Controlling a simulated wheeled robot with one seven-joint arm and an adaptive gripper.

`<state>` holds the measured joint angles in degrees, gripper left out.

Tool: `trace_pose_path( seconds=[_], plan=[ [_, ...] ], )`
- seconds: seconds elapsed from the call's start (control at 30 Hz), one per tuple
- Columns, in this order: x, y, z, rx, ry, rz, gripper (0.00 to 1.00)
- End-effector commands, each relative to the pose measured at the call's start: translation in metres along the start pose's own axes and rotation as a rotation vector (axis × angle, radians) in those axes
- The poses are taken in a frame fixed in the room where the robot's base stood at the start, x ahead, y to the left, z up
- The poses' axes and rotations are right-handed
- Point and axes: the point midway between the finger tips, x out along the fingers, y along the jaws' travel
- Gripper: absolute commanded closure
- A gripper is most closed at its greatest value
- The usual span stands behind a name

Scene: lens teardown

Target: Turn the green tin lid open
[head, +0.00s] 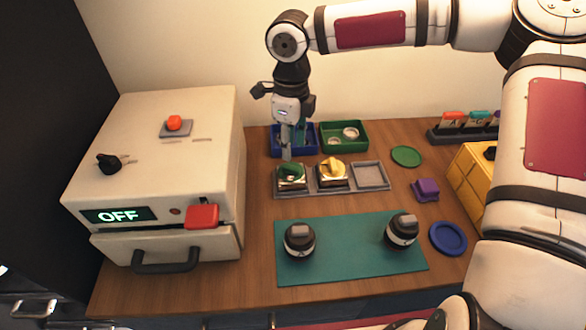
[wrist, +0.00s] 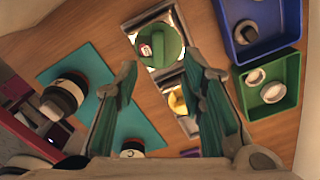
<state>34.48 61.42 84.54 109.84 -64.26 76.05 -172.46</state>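The green tin lid (head: 291,170) is a round green cap with a raised grip bar, on a square silvery tin in the left slot of a grey tray (head: 371,176). Contact with the lid cannot be made out. A yellow-knobbed tin (head: 333,169) sits in the middle slot; the right slot is empty.
A blue bin (head: 279,151) and a green bin (head: 344,148) stand behind the tray. A teal mat (head: 350,255) with two lenses lies in front. A white machine (head: 150,150) reading OFF stands left. A green disc (head: 405,156) and purple block (head: 426,190) lie right.

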Motion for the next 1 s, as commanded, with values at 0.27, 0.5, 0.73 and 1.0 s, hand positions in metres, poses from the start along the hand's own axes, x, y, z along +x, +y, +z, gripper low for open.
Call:
trace_pose_path(
  seconds=[0.27, 0.5, 0.73, 1.0],
  plan=[
    [0.0, 0.0, 0.0, 0.0, 0.0, 0.0, 0.63],
    [0.0, 0.0, 0.0, 0.0, 0.0, 0.0, 0.63],
    [-0.004, 0.0, 0.0, 0.0, -0.001, 0.0, 0.63],
    [-0.029, 0.0, 0.001, 0.0, -0.002, 0.0, 0.63]
  ],
)
